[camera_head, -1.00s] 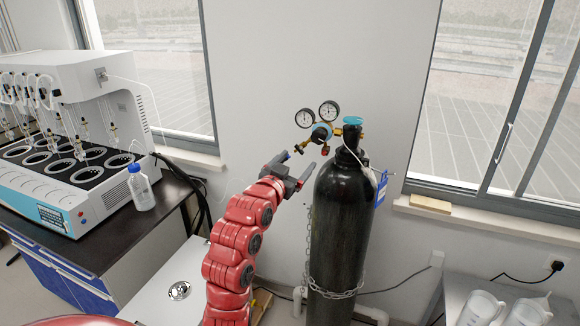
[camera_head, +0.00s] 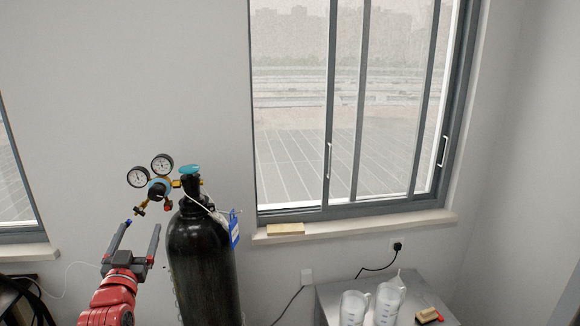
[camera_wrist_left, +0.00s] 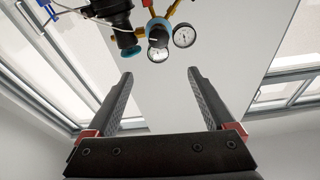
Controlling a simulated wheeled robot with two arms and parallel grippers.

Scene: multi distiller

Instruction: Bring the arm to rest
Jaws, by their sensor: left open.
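My left gripper (camera_head: 138,238) is open and empty. Its red arm comes up from the bottom left in the head view, and its two dark fingers point up, just left of the black gas cylinder (camera_head: 202,262) and below the regulator (camera_head: 157,188). The regulator has two round gauges and sits by the blue valve cap (camera_head: 189,169). In the left wrist view the open fingers (camera_wrist_left: 160,75) show with clear space between them, and the regulator with its gauges (camera_wrist_left: 158,34) is beyond the fingertips. My right gripper is not in view.
A window with a sill (camera_head: 350,228) fills the middle right. A low metal table (camera_head: 330,296) at the bottom right holds clear jugs (camera_head: 388,300) and a small red-and-tan item (camera_head: 428,315).

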